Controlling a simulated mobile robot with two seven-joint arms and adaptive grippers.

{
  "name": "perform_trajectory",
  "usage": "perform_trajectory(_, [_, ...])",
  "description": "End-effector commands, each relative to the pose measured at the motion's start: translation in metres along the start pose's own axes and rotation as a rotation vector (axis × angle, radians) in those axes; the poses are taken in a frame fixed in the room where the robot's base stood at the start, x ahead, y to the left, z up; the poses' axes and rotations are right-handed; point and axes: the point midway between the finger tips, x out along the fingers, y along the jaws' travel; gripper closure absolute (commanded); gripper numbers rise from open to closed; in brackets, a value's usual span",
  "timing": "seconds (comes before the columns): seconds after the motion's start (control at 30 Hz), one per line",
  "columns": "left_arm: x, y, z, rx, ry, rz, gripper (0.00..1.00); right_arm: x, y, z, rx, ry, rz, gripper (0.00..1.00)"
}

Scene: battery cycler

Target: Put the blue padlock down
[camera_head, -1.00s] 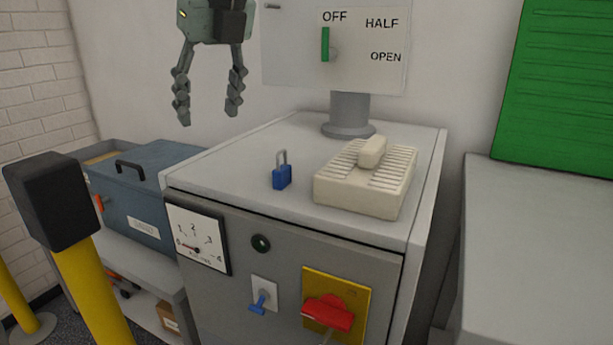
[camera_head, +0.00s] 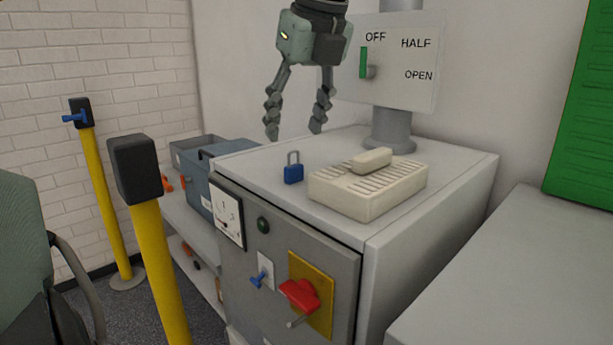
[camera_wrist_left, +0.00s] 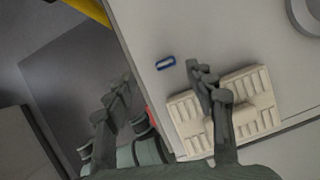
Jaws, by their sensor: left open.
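The blue padlock (camera_head: 293,174) stands upright on the grey cabinet top (camera_head: 262,166), its shackle up and closed-looking. It also shows in the left wrist view (camera_wrist_left: 166,63), seen from above, apart from the fingers. My left gripper (camera_head: 295,130) hangs open and empty above and behind the padlock, its fingers pointing down and spread wide.
A cream ribbed block (camera_head: 365,190) sits right of the padlock. A post with an OFF/HALF/OPEN panel (camera_head: 405,100) rises behind. The cabinet front has a red switch (camera_head: 299,294). A blue toolbox (camera_head: 232,158) and yellow posts (camera_head: 160,270) stand left.

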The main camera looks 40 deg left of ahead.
Motion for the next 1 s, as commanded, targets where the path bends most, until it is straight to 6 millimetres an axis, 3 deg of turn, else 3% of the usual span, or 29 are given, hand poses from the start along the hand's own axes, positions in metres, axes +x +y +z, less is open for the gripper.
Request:
perform_trajectory(0.17, [0.004,0.000,0.000,0.000,0.001,0.001,0.45,0.000,0.000,0.000,-0.001,0.001,0.000,0.48])
perform_trajectory(0.47, [0.036,-0.003,-0.003,0.001,0.003,0.003,0.45,-0.001,-0.004,-0.001,-0.003,0.009,-0.008,0.48])
perform_trajectory(0.7, [0.070,-0.007,-0.007,0.001,0.003,0.001,0.45,0.020,-0.006,0.007,0.002,-0.008,-0.016,0.48])
perform_trajectory(1.0, [0.078,-0.008,-0.007,-0.001,0.000,-0.001,0.45,0.023,-0.007,0.009,0.002,-0.009,-0.017,0.48])
